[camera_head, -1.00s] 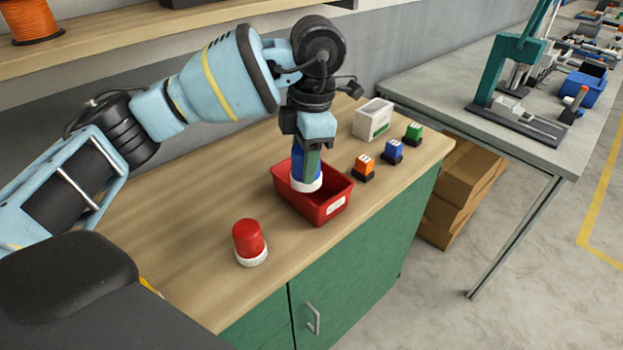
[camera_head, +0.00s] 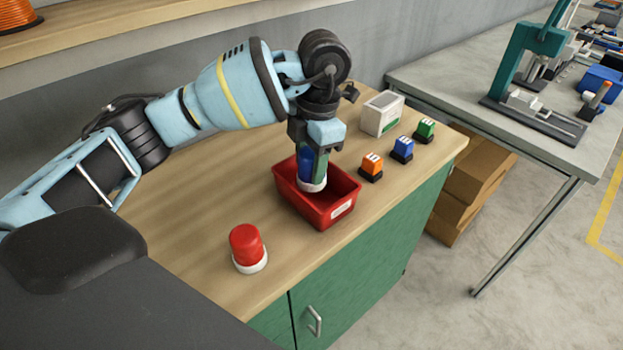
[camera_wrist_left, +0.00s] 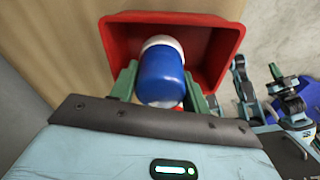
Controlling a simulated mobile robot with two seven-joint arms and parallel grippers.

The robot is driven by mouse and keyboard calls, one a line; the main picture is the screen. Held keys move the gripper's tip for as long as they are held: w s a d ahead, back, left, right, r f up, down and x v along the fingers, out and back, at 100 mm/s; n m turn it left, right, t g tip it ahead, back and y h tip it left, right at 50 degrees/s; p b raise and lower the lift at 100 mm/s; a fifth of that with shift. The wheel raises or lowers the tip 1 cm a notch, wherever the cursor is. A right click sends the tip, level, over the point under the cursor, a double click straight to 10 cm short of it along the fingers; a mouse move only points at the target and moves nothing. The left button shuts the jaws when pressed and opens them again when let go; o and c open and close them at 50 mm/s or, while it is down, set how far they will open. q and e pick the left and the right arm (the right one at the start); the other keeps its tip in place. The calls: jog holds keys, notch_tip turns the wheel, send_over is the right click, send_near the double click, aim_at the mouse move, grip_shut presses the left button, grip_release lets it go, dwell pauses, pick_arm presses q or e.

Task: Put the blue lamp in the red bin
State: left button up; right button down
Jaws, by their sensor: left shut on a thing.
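The blue lamp (camera_head: 305,166) has a blue dome and a white base. My left gripper (camera_head: 313,164) is shut on it and holds it with the white base down, over the red bin (camera_head: 337,211). In the left wrist view the blue lamp (camera_wrist_left: 161,76) sits between the two green fingers of my left gripper (camera_wrist_left: 158,90), with the open red bin (camera_wrist_left: 225,38) behind it. The lamp's base appears within the bin's outline; I cannot tell whether it touches the floor.
A red lamp (camera_head: 247,248) with a white base stands left of the bin on the wooden worktop (camera_head: 185,235). Orange (camera_head: 371,167), blue (camera_head: 402,149) and green (camera_head: 425,130) small blocks and a white box (camera_head: 382,113) stand right of and behind the bin.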

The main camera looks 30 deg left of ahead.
aim_at(310, 178)
pick_arm(q)
jog(key=shift+f, duration=0.6)
notch_tip(310, 178, down, 3)
jog(key=shift+r, duration=0.1)
pick_arm(e)
jog(key=shift+w+r, duration=0.25)
jog(key=shift+w, duration=0.3)
jog(key=shift+s, duration=0.1)
pick_arm(q)
jog(key=shift+f, duration=0.2)
jog(key=o, duration=1)
jog(key=shift+o, duration=0.2)
pick_arm(e)
jog(key=shift+s+f, duration=0.15)
jog(key=shift+s, duration=0.15)
